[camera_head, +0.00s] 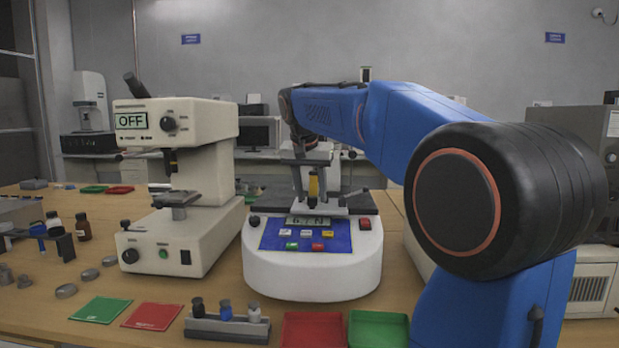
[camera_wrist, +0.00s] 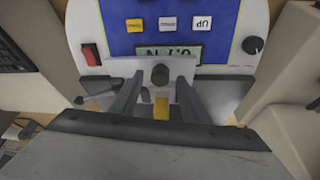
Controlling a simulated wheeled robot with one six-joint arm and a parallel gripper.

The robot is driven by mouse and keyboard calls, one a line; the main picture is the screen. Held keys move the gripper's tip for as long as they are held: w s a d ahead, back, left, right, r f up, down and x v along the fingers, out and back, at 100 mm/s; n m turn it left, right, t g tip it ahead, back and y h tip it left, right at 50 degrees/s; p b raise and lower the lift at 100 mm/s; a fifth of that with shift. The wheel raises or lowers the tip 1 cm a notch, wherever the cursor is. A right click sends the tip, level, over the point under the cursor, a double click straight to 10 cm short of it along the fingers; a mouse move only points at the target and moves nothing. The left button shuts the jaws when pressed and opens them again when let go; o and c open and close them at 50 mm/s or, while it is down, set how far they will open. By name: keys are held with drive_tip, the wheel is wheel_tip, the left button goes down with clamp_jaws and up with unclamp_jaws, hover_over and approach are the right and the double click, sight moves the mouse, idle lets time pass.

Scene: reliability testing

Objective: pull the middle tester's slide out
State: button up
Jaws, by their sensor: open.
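The middle tester (camera_head: 312,272) is a rounded white machine with a blue panel, a small display and coloured buttons. It also shows in the wrist view (camera_wrist: 90,22). Its slide appears to be the pale grey plate (camera_wrist: 120,66) behind the panel, with a dark round knob (camera_wrist: 160,75) on its face. My gripper (camera_wrist: 158,84) is open, one finger on each side of the knob; contact cannot be told. In the head view my gripper (camera_head: 315,200) is over the tester behind the display. A yellow part (camera_wrist: 161,107) shows between the fingers. My arm hides the tester's right rear.
A cream tester reading OFF (camera_head: 175,185) stands close on the left. A rack with small bottles (camera_head: 228,327), red tray (camera_head: 312,330) and green tray (camera_head: 378,329) lie in front. Red and green mats (camera_head: 100,309) lie front left. Another machine stands at the right, partly behind my arm.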

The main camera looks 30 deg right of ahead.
drive_tip(key=v, duration=1.7)
